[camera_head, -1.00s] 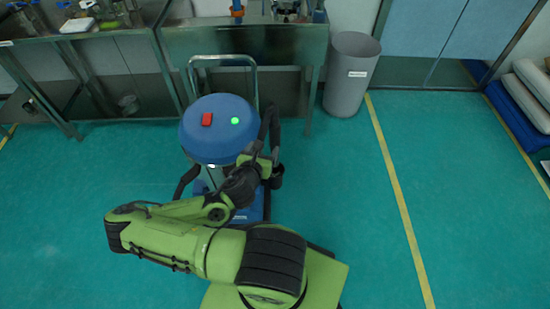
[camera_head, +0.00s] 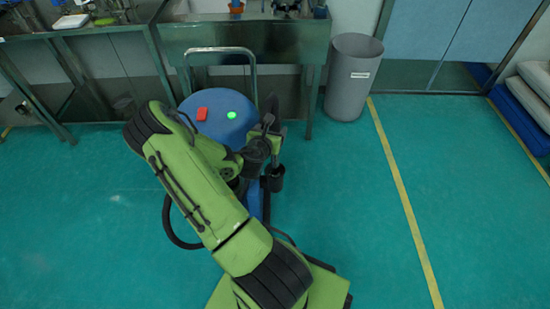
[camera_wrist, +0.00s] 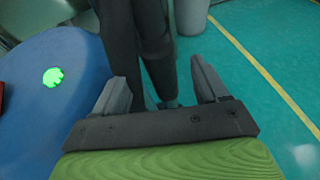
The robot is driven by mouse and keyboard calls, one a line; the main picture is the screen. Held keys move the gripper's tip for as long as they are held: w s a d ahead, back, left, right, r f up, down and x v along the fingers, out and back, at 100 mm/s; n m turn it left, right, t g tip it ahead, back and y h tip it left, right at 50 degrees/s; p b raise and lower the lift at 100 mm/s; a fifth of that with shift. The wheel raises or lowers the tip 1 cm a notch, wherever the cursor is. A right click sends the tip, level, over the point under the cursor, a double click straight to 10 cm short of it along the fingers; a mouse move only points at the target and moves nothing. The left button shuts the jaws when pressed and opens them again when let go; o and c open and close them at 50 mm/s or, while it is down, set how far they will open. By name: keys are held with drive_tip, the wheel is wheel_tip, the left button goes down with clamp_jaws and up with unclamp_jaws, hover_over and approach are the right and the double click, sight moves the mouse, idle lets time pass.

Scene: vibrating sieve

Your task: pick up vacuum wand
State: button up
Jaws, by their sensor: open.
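The vacuum wand (camera_wrist: 153,35) is a dark grey upright tube at the right side of the blue vacuum cleaner (camera_head: 212,126). In the wrist view it stands between the two fingers of my gripper (camera_wrist: 157,78), which are open with the wand in the gap. Whether either finger touches it I cannot tell. In the head view my gripper (camera_head: 268,134) is beside the vacuum's lid and partly covers the wand. The lid carries a red switch (camera_head: 202,114) and a lit green button (camera_head: 232,115). My arm hides much of the vacuum's body.
A black hose (camera_head: 169,225) loops out at the vacuum's left. A metal handle frame (camera_head: 219,50) rises behind the lid. A steel table (camera_head: 290,42) stands at the back, with a grey bin (camera_head: 351,80) to its right. The green floor at right is clear.

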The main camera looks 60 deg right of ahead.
sight(273, 127)
drive_tip(key=x, duration=0.5)
drive_tip(key=shift+d+f+b, duration=0.1)
drive_tip(key=shift+f+b, duration=0.05)
drive_tip(key=shift+b, duration=0.2)
drive_tip(key=c, duration=1.1)
drive_tip(key=shift+o, duration=0.2)
drive_tip(key=shift+r, duration=0.2)
